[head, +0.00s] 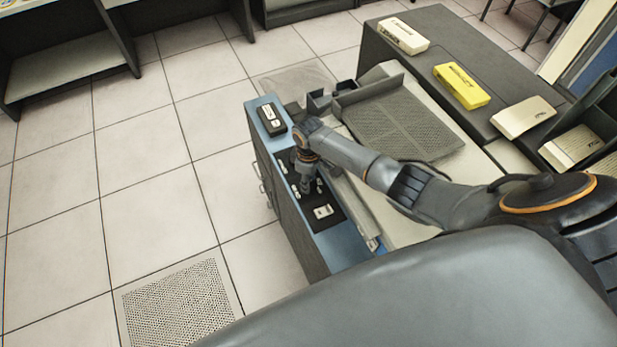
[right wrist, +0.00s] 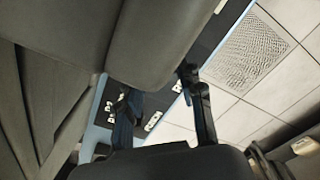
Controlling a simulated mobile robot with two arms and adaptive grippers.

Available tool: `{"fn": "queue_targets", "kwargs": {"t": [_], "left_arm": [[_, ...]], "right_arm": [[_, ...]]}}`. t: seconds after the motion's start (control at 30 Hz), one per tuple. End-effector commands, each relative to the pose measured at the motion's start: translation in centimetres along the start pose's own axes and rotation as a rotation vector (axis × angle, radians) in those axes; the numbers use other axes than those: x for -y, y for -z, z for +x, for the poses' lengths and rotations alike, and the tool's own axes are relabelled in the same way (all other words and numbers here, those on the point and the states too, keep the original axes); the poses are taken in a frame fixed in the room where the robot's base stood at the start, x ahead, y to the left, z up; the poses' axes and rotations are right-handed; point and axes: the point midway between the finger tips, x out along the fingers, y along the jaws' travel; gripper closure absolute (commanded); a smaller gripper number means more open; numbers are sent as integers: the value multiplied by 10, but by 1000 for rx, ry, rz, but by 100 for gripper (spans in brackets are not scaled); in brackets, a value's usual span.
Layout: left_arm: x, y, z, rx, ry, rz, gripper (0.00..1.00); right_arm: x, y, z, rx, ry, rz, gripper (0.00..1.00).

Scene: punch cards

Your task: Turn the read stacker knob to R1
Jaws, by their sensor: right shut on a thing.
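My right gripper (head: 306,186) reaches down onto the black control panel (head: 330,225) set in the blue top of the card machine. It is shut on a small knob of this panel, which its fingers hide in the head view. In the right wrist view the dark fingers (right wrist: 160,108) stand over the panel, with small white switches or labels (right wrist: 152,121) around them. The knob's pointer and its R1 mark cannot be made out. My left gripper is not in view.
A dark box (head: 271,119) sits on the blue top beyond my gripper. A grey ribbed plate (head: 405,125) lies beside the panel. White (head: 403,36), yellow (head: 461,86) and cream (head: 523,117) card boxes stand on the dark top behind. The tiled floor (head: 150,195) at left is clear.

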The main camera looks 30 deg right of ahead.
Motion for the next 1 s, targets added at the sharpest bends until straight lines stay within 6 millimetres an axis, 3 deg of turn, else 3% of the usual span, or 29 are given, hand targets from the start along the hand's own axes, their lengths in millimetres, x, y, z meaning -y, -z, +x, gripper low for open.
{"fn": "queue_targets", "kwargs": {"t": [0.43,0.47,0.57,1.0], "left_arm": [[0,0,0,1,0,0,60],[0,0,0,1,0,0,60],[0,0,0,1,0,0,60],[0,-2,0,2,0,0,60]], "right_arm": [[1,-1,1,3,2,-9,94],[1,-1,1,3,2,-9,59],[1,-1,1,3,2,-9,40],[0,0,-9,-1,0,-9,40]]}}
